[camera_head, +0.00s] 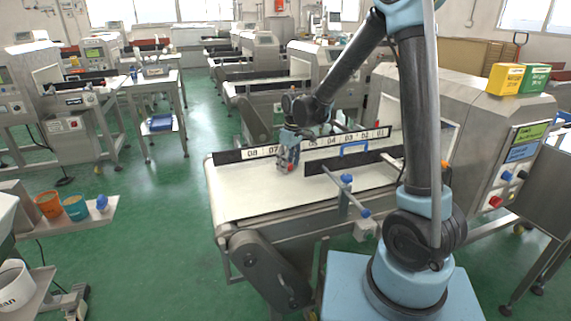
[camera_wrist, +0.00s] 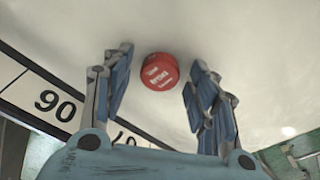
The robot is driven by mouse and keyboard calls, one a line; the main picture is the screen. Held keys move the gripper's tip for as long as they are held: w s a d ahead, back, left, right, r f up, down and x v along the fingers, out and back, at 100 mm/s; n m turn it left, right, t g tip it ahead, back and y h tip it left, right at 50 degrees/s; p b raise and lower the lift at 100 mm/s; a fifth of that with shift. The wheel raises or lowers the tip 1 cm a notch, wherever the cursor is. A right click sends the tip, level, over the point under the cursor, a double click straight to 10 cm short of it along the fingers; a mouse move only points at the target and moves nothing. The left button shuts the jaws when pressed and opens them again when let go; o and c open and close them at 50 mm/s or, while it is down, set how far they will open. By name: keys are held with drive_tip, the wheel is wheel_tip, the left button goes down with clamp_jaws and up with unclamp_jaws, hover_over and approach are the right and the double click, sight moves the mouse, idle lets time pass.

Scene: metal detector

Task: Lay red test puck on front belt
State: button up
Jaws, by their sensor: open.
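The red test puck (camera_wrist: 160,72) has pale lettering and shows between my fingertips in the wrist view. It appears to rest on the white front belt (camera_head: 237,188), with bare belt around it. In the head view only a small red part of the puck (camera_head: 291,170) shows by my fingertips. My gripper (camera_head: 286,166) points down low over the belt. In the wrist view my gripper (camera_wrist: 160,62) is open, its blue-grey fingers on either side of the puck with gaps visible. Exact finger height above the belt cannot be told.
A numbered rail (camera_head: 262,151) runs along the belt's far side. A dark guide bar (camera_head: 325,167) and a blue-capped sensor post (camera_head: 346,180) stand along the near side. The metal detector housing (camera_head: 470,120) is at the right. The belt's left end is clear.

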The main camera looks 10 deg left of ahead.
sight(291, 166)
wheel_tip(291, 166, up, 12)
drive_tip(key=d, duration=0.1)
drive_tip(key=s+d+r+m, duration=0.1)
drive_tip(key=s+d+m, duration=0.1)
drive_tip(key=d, duration=0.5)
drive_tip(key=s+d+r+m, duration=0.1)
drive_tip(key=d+r, duration=0.1)
drive_tip(key=d, duration=0.5)
drive_tip(key=s+d+f+m+t, duration=0.1)
drive_tip(key=s+d+f+m, duration=0.15)
drive_tip(key=s+d, duration=0.6)
drive_tip(key=s+d+f+m, duration=0.2)
drive_tip(key=s+d+m, duration=0.25)
drive_tip(key=d, duration=0.65)
drive_tip(key=s+d+f+m+h, duration=0.1)
drive_tip(key=s+d+f, duration=0.3)
drive_tip(key=s, duration=0.4)
drive_tip(key=shift+s+d+f+m+t, duration=0.2)
drive_tip(key=shift+f+m+t, duration=0.1)
drive_tip(key=shift+f+m, duration=0.55)
